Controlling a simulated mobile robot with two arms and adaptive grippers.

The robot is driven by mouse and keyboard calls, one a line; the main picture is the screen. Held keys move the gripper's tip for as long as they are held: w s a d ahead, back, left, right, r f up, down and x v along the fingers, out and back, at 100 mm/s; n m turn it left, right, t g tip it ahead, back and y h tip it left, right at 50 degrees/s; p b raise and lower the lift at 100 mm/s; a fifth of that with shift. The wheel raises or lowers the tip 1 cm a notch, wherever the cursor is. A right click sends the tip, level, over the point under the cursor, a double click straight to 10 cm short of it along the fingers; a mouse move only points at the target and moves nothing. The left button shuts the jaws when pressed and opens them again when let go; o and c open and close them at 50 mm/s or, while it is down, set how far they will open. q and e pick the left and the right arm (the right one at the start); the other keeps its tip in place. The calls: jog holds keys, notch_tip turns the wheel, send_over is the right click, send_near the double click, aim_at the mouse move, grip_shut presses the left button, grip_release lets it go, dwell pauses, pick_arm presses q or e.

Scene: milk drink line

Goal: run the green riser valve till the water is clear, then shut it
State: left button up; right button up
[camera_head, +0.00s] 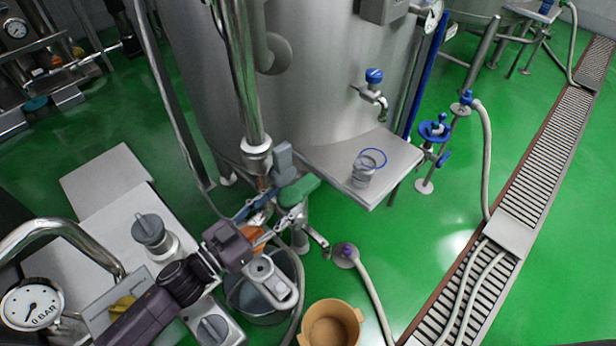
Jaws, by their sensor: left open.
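The riser valve with its green handle (299,191) stands in front of the big steel tank. A short metal spout (318,242) sits below the handle, and I can make out no water running from it. My left gripper (276,213) is open just left of the green handle, its fingers pointing towards it. I cannot tell whether a fingertip touches the handle. A grey bucket (243,301) stands below the gripper, partly hidden by my arm, so its contents are unclear. My right gripper is not in view.
A tan bucket (332,327) stands at the bottom. A steel shelf (322,163) on the tank holds a clear blue-rimmed cup (362,172) under a blue-handled tap (374,77). A vertical steel pipe (243,80) rises behind the gripper.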

aim_at(308, 181)
pick_arm(q)
jog(key=p+x, duration=0.1)
jog(key=x, duration=0.7)
jog(key=shift+w+d+f, duration=0.1)
jog(key=shift+w+d, duration=0.15)
jog(key=shift+w, duration=0.05)
grip_shut()
